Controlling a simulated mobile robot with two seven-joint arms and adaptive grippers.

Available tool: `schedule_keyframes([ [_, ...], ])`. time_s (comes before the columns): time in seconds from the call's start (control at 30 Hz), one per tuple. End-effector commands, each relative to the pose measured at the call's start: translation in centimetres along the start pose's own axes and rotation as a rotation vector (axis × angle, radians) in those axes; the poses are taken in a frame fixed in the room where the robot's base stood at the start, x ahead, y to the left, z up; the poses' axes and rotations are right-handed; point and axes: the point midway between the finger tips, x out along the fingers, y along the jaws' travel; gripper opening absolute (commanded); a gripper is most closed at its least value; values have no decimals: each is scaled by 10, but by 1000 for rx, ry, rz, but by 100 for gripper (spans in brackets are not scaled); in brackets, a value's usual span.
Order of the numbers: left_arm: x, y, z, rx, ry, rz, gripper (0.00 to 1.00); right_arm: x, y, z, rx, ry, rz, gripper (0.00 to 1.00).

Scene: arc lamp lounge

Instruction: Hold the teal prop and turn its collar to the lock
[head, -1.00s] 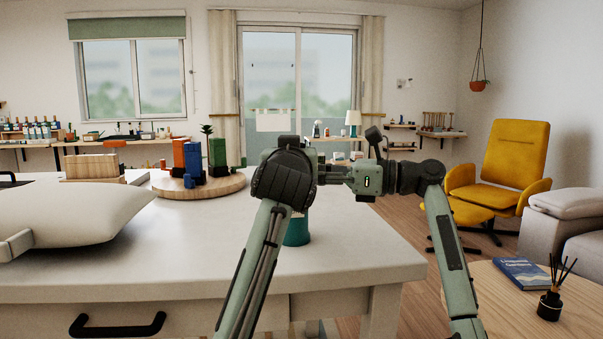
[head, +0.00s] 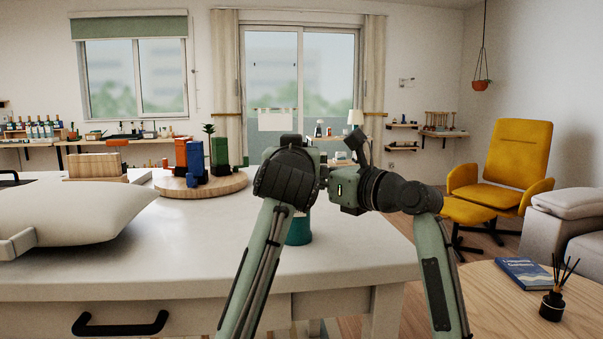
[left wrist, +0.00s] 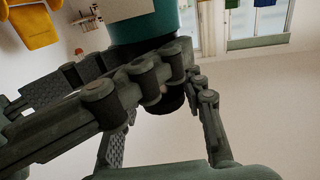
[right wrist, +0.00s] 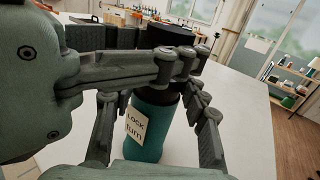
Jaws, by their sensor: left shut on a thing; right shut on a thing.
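The teal prop (head: 299,231) stands upright on the white counter, its upper part hidden behind my grippers in the head view. In the right wrist view its teal body (right wrist: 150,150) bears a pale label reading "LOCK turn" (right wrist: 136,125), with a dark collar (right wrist: 172,36) on top. My right gripper (right wrist: 185,75) is shut around the dark upper part. My left gripper (left wrist: 172,68) is shut on the prop near where teal meets black; the teal body (left wrist: 150,24) shows at the top of the left wrist view. The exact finger contacts are partly hidden.
A round wooden board (head: 200,188) with blue, orange and green blocks is at the back of the counter. A pale cushion (head: 85,215) lies at the left. A wooden table (head: 510,308) with a book and a reed diffuser is at the right. The counter around the prop is clear.

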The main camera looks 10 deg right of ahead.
Motion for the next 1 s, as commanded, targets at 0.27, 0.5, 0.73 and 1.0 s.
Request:
schedule_keyframes([
  [0.27, -1, 2, -2, -3, 4, 4, 0, 0, -1, -1, 2, 2, -6, 15],
  [0.5, -1, 2, -2, -3, 4, 4, 0, 0, -1, -1, 1, 2, -6, 60],
  [0.73, -1, 1, -2, -2, 4, 2, 0, 0, -1, 0, 1, 1, -4, 66],
  [1.0, 0, 0, -2, -2, 4, 1, 0, 0, -1, 0, 0, 1, 0, 66],
])
